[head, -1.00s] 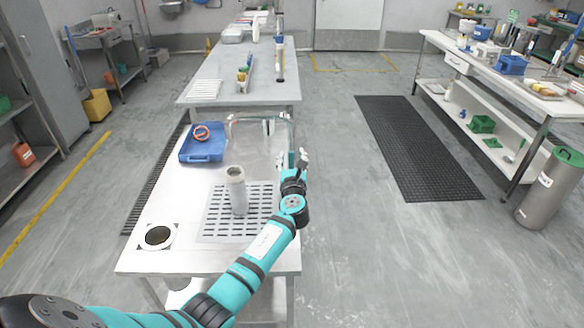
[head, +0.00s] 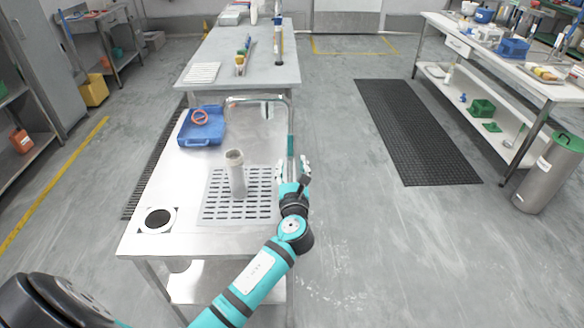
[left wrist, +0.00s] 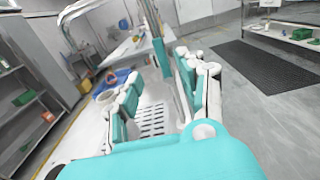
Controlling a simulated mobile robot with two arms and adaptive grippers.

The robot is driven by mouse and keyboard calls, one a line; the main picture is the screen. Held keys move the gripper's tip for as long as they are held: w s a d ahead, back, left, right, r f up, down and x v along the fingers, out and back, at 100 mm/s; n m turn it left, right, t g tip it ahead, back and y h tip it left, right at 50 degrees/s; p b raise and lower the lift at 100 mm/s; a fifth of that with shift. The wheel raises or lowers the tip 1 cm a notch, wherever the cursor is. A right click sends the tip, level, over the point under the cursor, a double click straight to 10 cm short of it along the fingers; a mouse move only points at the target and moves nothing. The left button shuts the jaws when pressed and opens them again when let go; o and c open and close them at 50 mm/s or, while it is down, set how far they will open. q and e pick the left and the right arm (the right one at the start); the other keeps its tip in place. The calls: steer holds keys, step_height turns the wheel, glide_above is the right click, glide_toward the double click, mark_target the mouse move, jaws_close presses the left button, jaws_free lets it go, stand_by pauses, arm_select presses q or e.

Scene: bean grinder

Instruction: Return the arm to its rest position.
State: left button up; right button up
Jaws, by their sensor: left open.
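My left arm reaches in from the lower left in the head view. Its gripper (head: 295,172) is at the right edge of the metal work table (head: 150,200), in front of the teal-gripped upright of a metal frame. In the left wrist view the left gripper (left wrist: 160,85) shows its two fingers spread, with nothing between them. A grey cylinder (head: 236,175) stands upright on the slotted drain plate (head: 262,205), to the left of the gripper and apart from it. My right gripper is not in view.
A blue tray (head: 201,139) with an orange ring (head: 199,117) lies at the table's far left. A round dark hole (head: 157,219) is at its near left corner. A black floor mat (head: 410,130) and open floor lie to the right.

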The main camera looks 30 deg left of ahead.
arm_select(q)
steer(key=s+d+f+n+g+h, duration=0.1)
steer(key=s+f+n+g, duration=0.2)
steer(key=s+f+n, duration=0.3)
steer(key=s+f+n+g+h, duration=0.2)
steer(key=s+f+n+g, duration=0.15)
steer(key=s+n, duration=0.55)
steer(key=s+d+f+n+g+h, duration=0.25)
steer(key=s+d+n, duration=0.35)
steer(key=s, duration=0.4)
steer(key=s+d+f+n+g+h, duration=0.25)
steer(key=s+d+n+h, duration=0.2)
steer(key=s+n, duration=0.4)
steer(key=s+f+m+g, duration=0.1)
steer(key=s+f, duration=0.1)
steer(key=f, duration=1.1)
steer(key=s+f+m+g, duration=0.1)
steer(key=s+f, duration=0.1)
steer(key=f, duration=1.1)
steer(key=s+a+f, duration=0.3)
steer(key=s+f, duration=1.2)
steer(key=shift+s+g, duration=0.35)
steer(key=shift+s, duration=0.05)
